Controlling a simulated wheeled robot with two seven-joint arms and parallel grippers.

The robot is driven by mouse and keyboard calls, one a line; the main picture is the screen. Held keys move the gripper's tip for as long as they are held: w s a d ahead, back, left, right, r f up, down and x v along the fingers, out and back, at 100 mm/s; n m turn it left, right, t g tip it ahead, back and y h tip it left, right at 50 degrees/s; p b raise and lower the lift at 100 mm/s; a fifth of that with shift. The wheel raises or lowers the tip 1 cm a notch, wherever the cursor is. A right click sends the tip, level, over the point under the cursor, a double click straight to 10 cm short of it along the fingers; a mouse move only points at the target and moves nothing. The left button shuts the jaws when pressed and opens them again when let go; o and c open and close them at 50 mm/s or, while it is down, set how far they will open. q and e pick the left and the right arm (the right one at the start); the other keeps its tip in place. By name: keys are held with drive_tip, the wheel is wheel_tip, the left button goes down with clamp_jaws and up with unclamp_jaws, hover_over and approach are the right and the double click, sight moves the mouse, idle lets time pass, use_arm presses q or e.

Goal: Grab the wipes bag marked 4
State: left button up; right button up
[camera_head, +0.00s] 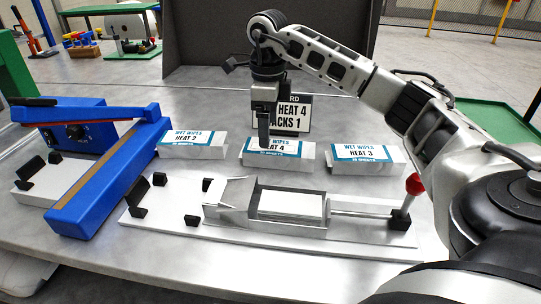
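The wipes bag marked 4 (288,155) is a white pack with a blue and white label reading HEAT 4. It lies on the grey table between the packs marked HEAT 2 (191,146) and HEAT 3 (366,158). My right gripper (264,143) points down over the left part of the HEAT 4 pack and hides some of its label. I cannot tell whether its fingers touch the pack or how far apart they are. My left gripper is not in view.
A sign (296,113) reading HEAT 4 and PACKS 1 stands behind the middle pack. A blue sealer (106,172) stands on the left. A metal tray fixture (240,226) with a red-knobbed lever (414,184) lies in front. Little table is free between packs and fixture.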

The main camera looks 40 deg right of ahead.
sight(271, 146)
drive_tip(key=f, duration=0.5)
drive_tip(key=shift+s+d+f, duration=0.1)
drive_tip(key=shift+s+f, duration=0.25)
drive_tip(key=shift+s, duration=0.05)
drive_tip(key=shift+f, duration=0.45)
drive_tip(key=c, duration=1)
